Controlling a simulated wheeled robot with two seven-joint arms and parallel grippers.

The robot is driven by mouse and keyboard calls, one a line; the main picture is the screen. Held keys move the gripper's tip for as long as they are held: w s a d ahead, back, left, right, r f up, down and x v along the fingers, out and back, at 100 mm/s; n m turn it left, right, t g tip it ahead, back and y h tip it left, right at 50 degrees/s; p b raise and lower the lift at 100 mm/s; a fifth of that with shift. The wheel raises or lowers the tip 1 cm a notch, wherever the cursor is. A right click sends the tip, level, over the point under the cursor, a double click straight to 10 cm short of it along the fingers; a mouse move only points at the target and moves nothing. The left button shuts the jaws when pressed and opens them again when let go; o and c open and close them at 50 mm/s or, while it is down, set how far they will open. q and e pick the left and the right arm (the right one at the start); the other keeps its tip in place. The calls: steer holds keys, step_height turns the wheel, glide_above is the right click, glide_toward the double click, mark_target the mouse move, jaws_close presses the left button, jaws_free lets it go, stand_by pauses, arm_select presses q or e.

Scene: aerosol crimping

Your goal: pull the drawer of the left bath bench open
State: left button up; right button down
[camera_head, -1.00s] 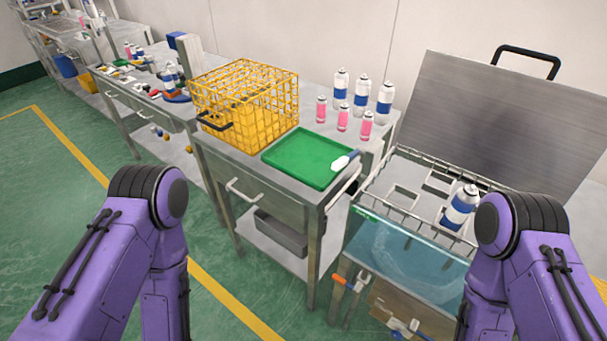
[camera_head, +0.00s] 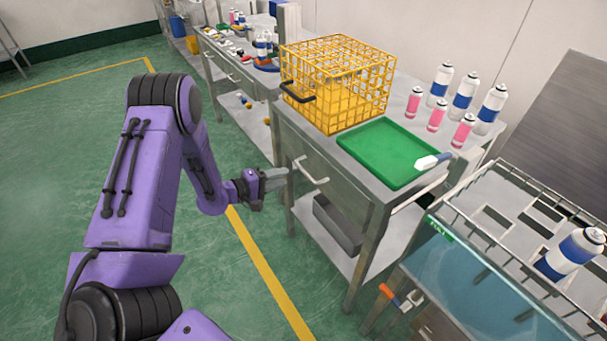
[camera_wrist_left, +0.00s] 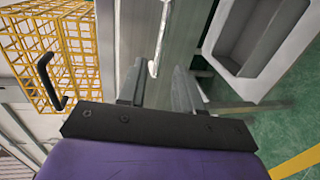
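The left bath bench (camera_head: 345,185) is a grey metal table with a front drawer (camera_head: 325,165), which sits shut. Its pale bar handle (camera_head: 312,172) shows on the drawer front. My left gripper (camera_head: 284,176) is just left of the handle, in front of the bench. In the left wrist view the two fingers of this gripper (camera_wrist_left: 158,75) are apart, with the handle (camera_wrist_left: 160,42) lined up with the gap between them. I see no grip on the handle; exact contact cannot be told. My right gripper is not in view.
On the bench top stand a yellow wire basket (camera_head: 335,85) with a black handle, a green tray (camera_head: 392,153) and several cans. A grey bin (camera_head: 338,224) sits on the shelf below. The water bath (camera_head: 480,290) is at right. Green floor is free at left.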

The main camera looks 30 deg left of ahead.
mark_target(304, 170)
arm_select(q)
steer(key=x, duration=0.9)
steer(key=shift+d, duration=0.1)
jaws_close()
